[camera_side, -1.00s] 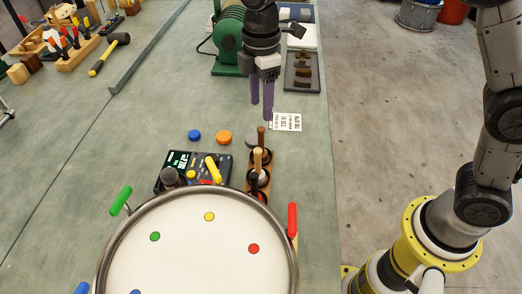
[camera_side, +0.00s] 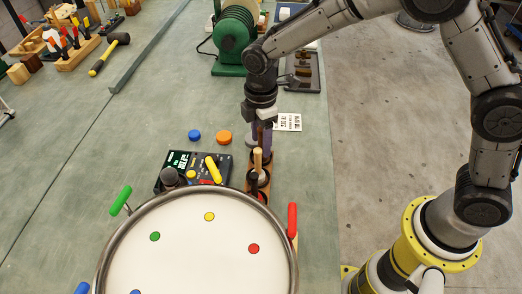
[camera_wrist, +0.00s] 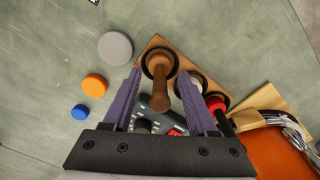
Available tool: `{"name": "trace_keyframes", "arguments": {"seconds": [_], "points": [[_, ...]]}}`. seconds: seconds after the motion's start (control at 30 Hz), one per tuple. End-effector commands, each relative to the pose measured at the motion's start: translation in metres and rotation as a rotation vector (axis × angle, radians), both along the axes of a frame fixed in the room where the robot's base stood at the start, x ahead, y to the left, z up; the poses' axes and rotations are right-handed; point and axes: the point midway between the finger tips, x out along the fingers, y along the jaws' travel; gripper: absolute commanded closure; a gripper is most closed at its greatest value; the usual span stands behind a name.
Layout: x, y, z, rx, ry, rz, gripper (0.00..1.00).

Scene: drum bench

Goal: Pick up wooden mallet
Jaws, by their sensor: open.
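The wooden mallet (camera_wrist: 161,88) stands head-down in the far hole of a wooden rack (camera_wrist: 149,47), its brown handle pointing up toward the wrist camera. In the side view its dark handle (camera_side: 261,136) shows among my fingers. My gripper (camera_wrist: 160,78) is open, with purple fingers on either side of the handle and visible gaps between. In the side view my gripper (camera_side: 259,146) is low over the far end of the rack. The mallet's head is mostly hidden there by the fingers.
Other mallets with white (camera_wrist: 191,82) and red (camera_wrist: 214,104) heads stand close by in the rack. A black drum machine (camera_side: 205,163) and a large drum (camera_side: 190,250) are near. Grey, orange (camera_side: 224,137) and blue (camera_side: 194,134) discs lie left on the bench.

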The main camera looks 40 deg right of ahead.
Motion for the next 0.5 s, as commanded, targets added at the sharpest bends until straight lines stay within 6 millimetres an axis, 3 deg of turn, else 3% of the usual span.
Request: {"name": "trace_keyframes", "arguments": {"seconds": [0.17,0.5], "points": [[0.0,0.0001,-0.0001,0.0,0.0,0.0,0.42],[0.0001,0.0001,0.0003,0.0,0.0,0.0,1.0]]}}
